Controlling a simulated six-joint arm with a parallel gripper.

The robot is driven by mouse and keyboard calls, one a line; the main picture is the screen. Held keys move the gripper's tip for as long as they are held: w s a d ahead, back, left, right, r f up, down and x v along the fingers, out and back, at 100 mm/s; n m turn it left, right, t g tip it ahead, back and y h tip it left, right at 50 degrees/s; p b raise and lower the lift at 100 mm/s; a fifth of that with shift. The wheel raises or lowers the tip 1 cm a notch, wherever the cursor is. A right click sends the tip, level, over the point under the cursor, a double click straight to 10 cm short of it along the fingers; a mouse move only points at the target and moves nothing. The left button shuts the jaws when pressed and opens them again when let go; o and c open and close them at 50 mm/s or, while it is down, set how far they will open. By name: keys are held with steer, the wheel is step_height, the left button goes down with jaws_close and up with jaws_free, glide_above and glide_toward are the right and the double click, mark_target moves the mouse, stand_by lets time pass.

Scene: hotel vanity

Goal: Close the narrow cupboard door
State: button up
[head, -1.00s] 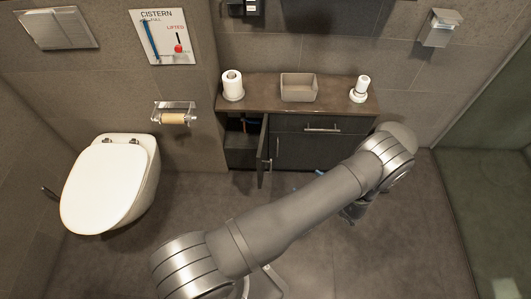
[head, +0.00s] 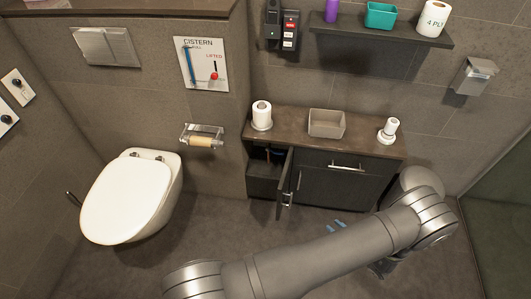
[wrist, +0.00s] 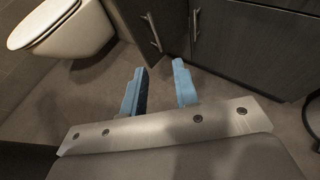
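The narrow cupboard door (head: 285,179) stands ajar at the left end of the dark vanity cabinet (head: 345,182), swung out into the room. Its upright metal handle (head: 298,180) is near its free edge. A dark opening (head: 263,172) shows behind it. In the wrist view the narrow door (wrist: 140,14) and its handle (wrist: 152,32) are at the top, beyond the left finger. My gripper (head: 335,226) is low in front of the cabinet, right of the door; its blue fingers (wrist: 159,82) are apart with nothing between them. It appears clear of the door.
The wider cupboard door with its handle (wrist: 195,25) is beside the narrow one. A toilet (head: 130,200) stands left. A toilet roll (head: 261,115), a grey bin (head: 326,123) and a white item (head: 389,130) sit on the counter. Floor (head: 215,220) between toilet and cabinet is clear.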

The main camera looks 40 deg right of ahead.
steer(key=w+r+n+g+y, duration=0.1)
steer(key=w, duration=0.2)
steer(key=w+r+n+g+y, duration=0.1)
steer(key=w+n+g+y, duration=0.1)
steer(key=w, duration=0.1)
steer(key=w+r+n+g+y, duration=0.1)
steer(key=w+g, duration=0.1)
steer(key=shift+w+a+r, duration=0.25)
steer(key=shift+w+r, duration=0.05)
steer(key=shift+w, duration=0.1)
jaws_close()
steer(key=w+r+n+g, duration=0.4)
steer(key=w+r+g, duration=0.15)
steer(key=w, duration=0.35)
steer(key=w+a+f, duration=0.4)
steer(key=w+f, duration=0.1)
steer(key=f, duration=0.4)
steer(key=shift+w, duration=0.25)
steer(key=shift+f, duration=0.1)
